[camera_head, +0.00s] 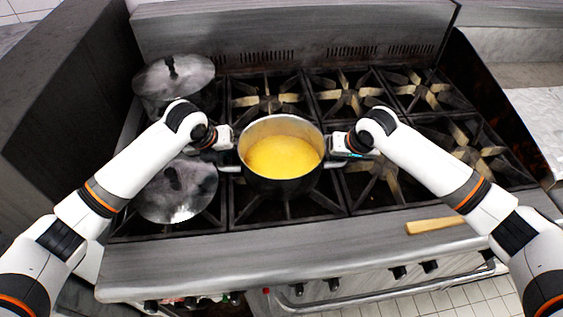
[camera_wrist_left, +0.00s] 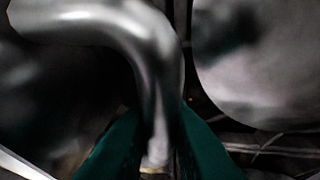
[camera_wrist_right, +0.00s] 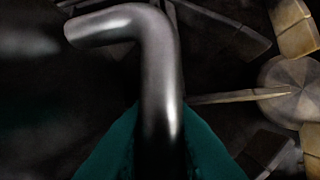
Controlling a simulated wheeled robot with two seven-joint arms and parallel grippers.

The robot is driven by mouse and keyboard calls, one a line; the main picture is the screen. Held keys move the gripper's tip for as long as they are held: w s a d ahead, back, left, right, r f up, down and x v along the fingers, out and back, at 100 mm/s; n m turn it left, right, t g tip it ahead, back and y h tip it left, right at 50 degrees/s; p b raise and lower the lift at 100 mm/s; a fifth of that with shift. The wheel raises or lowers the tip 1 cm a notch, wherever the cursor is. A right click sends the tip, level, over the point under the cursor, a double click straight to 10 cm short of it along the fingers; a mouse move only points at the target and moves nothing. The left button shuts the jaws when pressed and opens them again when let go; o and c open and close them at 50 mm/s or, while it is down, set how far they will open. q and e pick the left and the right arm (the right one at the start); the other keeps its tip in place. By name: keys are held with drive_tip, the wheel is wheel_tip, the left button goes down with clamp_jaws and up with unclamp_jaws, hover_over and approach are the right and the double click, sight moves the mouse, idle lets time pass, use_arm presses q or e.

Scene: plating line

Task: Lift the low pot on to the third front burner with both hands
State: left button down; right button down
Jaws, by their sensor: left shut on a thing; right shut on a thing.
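The low pot (camera_head: 281,184), filled with yellow food, is level over the second front burner (camera_head: 287,208). I cannot tell whether it touches the grate. My left gripper (camera_head: 231,166) is shut on its left handle, a bent metal bar in the left wrist view (camera_wrist_left: 160,50). My right gripper (camera_head: 333,163) is shut on its right handle, which shows in the right wrist view (camera_wrist_right: 158,60). The third front burner (camera_head: 378,182) is empty, just right of the pot and partly behind my right gripper and forearm.
The other burners at the back and right are bare. A wooden-handled tool (camera_head: 435,225) lies on the front ledge.

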use_arm(q)
drive_tip(key=shift+a, duration=0.1)
